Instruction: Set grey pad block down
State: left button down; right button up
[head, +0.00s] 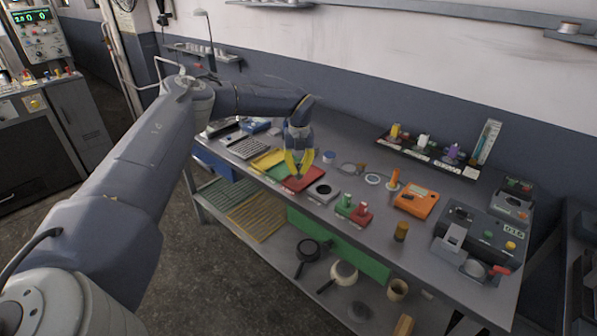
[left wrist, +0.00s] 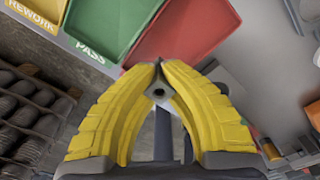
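My left gripper (head: 299,175) is over the front part of the red tray (head: 311,184) on the bench. In the left wrist view its yellow fingers (left wrist: 158,68) lean together until the tips nearly meet. A small grey block (left wrist: 158,92) with a dark round spot shows between the fingers, just behind the tips, and looks held there. In the head view the fingers hide it. The red tray also shows in the left wrist view (left wrist: 190,35), beyond the fingertips. My right gripper is in neither view.
A green tray (left wrist: 113,25) marked PASS and a yellow tray (head: 267,159) lie left of the red one. A grey square block with a dark round top (head: 323,190) sits close to its right. Red and green pieces (head: 353,209) and an orange device (head: 417,202) stand farther right.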

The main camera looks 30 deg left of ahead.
pick_arm(q)
jog(key=shift+f, duration=0.55)
jog(key=shift+f, duration=0.15)
jog(key=c, duration=1.6)
grip_release()
notch_tip(320, 180, up, 12)
